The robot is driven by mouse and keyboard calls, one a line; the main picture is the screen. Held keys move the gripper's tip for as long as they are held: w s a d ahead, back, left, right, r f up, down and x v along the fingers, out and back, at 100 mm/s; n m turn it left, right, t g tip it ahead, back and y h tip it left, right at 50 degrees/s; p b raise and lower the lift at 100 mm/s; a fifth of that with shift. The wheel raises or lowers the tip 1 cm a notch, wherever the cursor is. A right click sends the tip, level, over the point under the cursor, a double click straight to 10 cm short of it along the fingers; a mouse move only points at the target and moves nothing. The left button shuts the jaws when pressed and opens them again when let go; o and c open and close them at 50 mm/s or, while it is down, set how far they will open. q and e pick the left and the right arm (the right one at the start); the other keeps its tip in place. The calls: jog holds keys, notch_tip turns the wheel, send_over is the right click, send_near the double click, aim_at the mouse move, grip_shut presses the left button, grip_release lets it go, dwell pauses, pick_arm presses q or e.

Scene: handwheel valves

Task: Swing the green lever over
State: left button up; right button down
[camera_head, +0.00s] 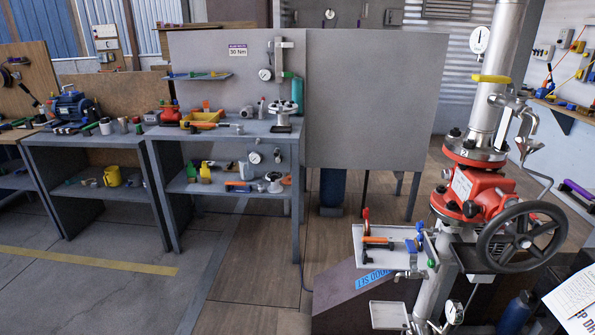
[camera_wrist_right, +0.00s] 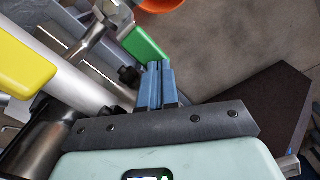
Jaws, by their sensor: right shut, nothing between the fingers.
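The green lever (camera_wrist_right: 146,46) shows in the right wrist view as a flat green handle beside a silver metal fitting (camera_wrist_right: 98,22). My right gripper (camera_wrist_right: 157,70) has its blue-grey fingers together with nothing between them. The fingertips are right by the near end of the green lever; I cannot tell whether they touch it. In the head view a small green piece (camera_head: 432,263) sits at the right edge of a small tray, by a tap; I cannot tell if it is the same lever. Neither gripper can be made out in the head view.
A yellow handle (camera_wrist_right: 25,62) and a pale pipe lie left of my right gripper. In the head view a red valve (camera_head: 480,190) with a dark handwheel (camera_head: 521,237) stands at the right, below a yellow lever (camera_head: 491,79). A tray (camera_head: 388,258) holds tools.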

pick_arm(q)
jog(key=shift+r, duration=0.1)
pick_arm(e)
jog(key=shift+s+a+f, duration=0.1)
jog(key=shift+s+a, duration=0.1)
jog(key=shift+r+p, duration=1.45)
jog(key=shift+r, duration=1.15)
pick_arm(q)
jog(key=v, duration=0.3)
jog(key=shift+w+d, duration=0.15)
jog(key=shift+d, duration=0.1)
jog(key=w+r+t, duration=0.1)
jog(key=w+r, duration=0.1)
jog(key=w, duration=0.2)
pick_arm(e)
jog(key=shift+w, duration=0.1)
pick_arm(q)
jog(key=s+d+r+g+p, duration=0.1)
jog(key=s+d+r+p, duration=0.2)
jog(key=s, duration=0.1)
jog(key=shift+s+m+h, duration=0.3)
jog(key=shift+s+h, duration=0.1)
pick_arm(e)
notch_tip(320, 180, up, 13)
jog(key=shift+r, duration=0.15)
pick_arm(q)
jog(key=shift+d, duration=0.1)
jog(key=shift+c, duration=0.3)
